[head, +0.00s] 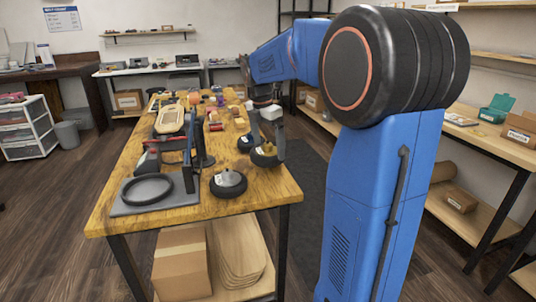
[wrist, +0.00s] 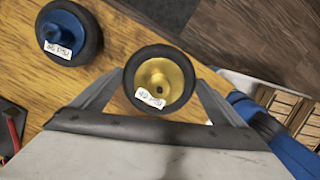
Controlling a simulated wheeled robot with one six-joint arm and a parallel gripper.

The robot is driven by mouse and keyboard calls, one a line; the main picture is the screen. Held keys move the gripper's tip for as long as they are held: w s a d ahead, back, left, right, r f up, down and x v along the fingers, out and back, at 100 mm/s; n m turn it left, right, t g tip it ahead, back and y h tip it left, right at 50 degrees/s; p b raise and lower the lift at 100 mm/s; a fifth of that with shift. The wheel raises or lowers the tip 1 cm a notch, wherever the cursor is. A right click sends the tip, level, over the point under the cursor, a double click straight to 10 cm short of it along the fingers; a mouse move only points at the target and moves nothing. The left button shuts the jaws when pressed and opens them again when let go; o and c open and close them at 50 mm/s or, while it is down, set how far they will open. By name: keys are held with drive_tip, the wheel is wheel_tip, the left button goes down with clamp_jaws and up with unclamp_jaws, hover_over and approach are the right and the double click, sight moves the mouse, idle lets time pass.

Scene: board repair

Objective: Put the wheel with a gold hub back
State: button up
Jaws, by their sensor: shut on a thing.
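The wheel with a gold hub (wrist: 152,72) sits between the fingers of my gripper (wrist: 160,88) in the wrist view. It has a black tyre, and a white label lies on its hub. My gripper is shut on it, one finger at each side of the tyre. In the head view this wheel (head: 265,158) is at the table's right edge, low over the wood, with its hub mostly hidden. I cannot tell whether it touches the table.
A blue-hubbed wheel (wrist: 66,32) with a label lies beside the held one. In the head view, a labelled wheel (head: 228,186) lies near the table's front edge. A black ring (head: 147,198) lies on a grey mat (head: 184,196). A wooden board (head: 169,120) and small items fill the table's far part.

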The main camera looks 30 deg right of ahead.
sight(268, 152)
drive_tip(key=shift+f, duration=1.65)
drive_tip(key=shift+f, duration=0.1)
drive_tip(key=o, duration=1.1)
drive_tip(key=r, duration=0.3)
drive_tip(key=a+r, duration=0.1)
drive_tip(key=r, duration=0.7)
drive_tip(key=shift+s+a+r, duration=0.1)
drive_tip(key=shift+a+r, duration=0.15)
drive_tip(key=shift+a, duration=0.1)
drive_tip(key=s+a+f+m+t, duration=0.1)
drive_tip(key=s+a+f+m, duration=0.1)
drive_tip(key=s+a+m, duration=0.45)
drive_tip(key=s+a+f+m+t, duration=0.1)
drive_tip(key=s+a+f+m, duration=0.2)
drive_tip(key=s, duration=0.7)
drive_tip(key=s+a+f+m+t+y, duration=0.1)
drive_tip(key=s+a+f+m, duration=0.1)
drive_tip(key=s+f+m, duration=0.3)
drive_tip(key=s+a+f+m+t, duration=0.1)
drive_tip(key=s+a+f+m, duration=0.1)
drive_tip(key=s+f+m, duration=0.2)
drive_tip(key=s+f, duration=0.2)
drive_tip(key=s, duration=0.2)
drive_tip(key=shift+s+a+f+m+t+y, duration=0.3)
drive_tip(key=shift+f+m+y, duration=0.05)
drive_tip(key=shift+f+y, duration=0.05)
